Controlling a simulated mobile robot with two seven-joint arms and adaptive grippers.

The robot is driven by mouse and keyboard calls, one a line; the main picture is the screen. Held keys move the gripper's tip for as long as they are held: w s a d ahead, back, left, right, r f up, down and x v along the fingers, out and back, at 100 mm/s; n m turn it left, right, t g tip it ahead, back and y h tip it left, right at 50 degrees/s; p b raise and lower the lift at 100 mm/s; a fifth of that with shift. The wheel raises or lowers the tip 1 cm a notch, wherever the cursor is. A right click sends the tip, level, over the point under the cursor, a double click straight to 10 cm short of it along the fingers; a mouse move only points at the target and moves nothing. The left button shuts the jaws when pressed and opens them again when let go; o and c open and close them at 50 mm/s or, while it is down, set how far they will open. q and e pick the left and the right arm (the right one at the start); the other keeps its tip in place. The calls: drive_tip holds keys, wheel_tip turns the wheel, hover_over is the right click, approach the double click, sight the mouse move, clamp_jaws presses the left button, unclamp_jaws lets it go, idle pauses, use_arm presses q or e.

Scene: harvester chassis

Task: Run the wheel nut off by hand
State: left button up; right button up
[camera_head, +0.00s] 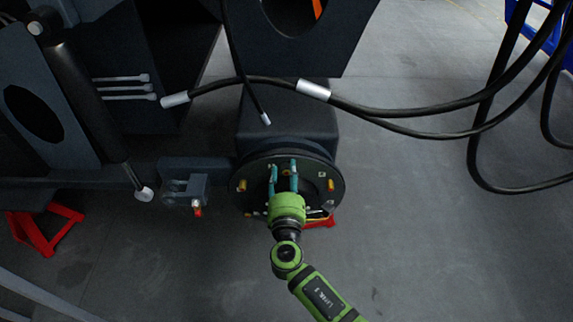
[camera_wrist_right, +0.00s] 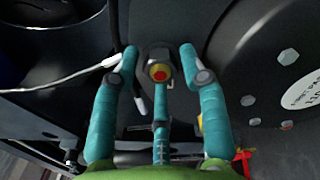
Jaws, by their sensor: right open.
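The round dark wheel hub (camera_head: 338,178) stands at the middle of the head view, with several studs around its face. In the right wrist view, a grey hex wheel nut (camera_wrist_right: 157,52) sits on a stud with a yellow ring and red tip (camera_wrist_right: 160,73). My right gripper (camera_head: 283,166) reaches up to the hub's face. In the wrist view its teal fingers (camera_wrist_right: 159,58) are open, one on each side of the nut with visible gaps. A third finger stands below the nut. Whether any finger touches it cannot be told. My left gripper is not in view.
Black hoses (camera_head: 430,115) hang across the right and over the hub. A dark cylinder (camera_head: 85,90) and chassis plates fill the left. A red stand (camera_head: 45,232) is on the floor at left, and red parts show below the hub. The floor at right is clear.

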clamp_jaws()
